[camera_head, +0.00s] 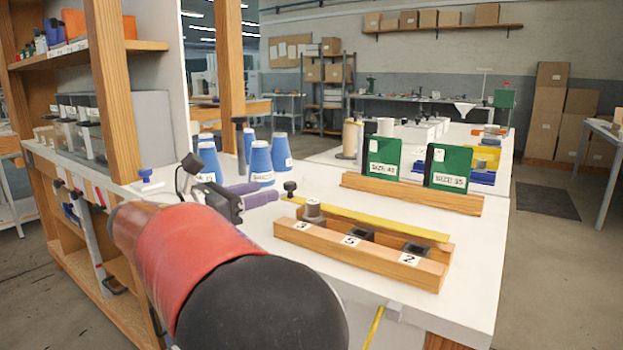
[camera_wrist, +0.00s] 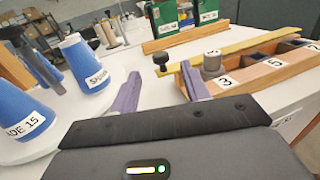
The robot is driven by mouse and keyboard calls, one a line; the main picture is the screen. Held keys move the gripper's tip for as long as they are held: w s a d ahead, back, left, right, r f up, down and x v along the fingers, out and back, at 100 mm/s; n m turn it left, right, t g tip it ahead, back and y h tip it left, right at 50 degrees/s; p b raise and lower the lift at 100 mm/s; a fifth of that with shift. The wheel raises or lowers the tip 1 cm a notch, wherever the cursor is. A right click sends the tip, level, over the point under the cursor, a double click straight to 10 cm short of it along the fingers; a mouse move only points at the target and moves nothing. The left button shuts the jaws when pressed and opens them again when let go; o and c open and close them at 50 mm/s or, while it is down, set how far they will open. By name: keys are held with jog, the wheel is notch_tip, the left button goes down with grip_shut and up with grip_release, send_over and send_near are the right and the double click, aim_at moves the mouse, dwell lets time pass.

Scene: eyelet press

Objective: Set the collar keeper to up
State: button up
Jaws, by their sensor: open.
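No part in view is clearly marked as the collar keeper, and I cannot tell which one it is. A black knob on a short stem (camera_head: 290,187) stands upright on the white table, by the left end of a yellow strip; it also shows in the wrist view (camera_wrist: 160,62). My gripper (camera_head: 252,192) is open, its two purple fingers apart, low over the table and left of the knob. In the wrist view my gripper (camera_wrist: 161,90) has nothing between its fingers, and the knob appears beyond the gap.
A wooden block (camera_head: 365,255) with numbered sockets holds a grey cylinder (camera_head: 313,210) at its left end. Green size cards (camera_head: 449,167) stand in a wooden rail behind. White table (camera_head: 470,285) is bare at the front right.

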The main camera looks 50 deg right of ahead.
aim_at(285, 185)
jog(key=d, duration=0.2)
jog(key=s+d, duration=0.1)
jog(key=d, duration=0.5)
jog(key=shift+s, duration=0.25)
jog(key=c, duration=1)
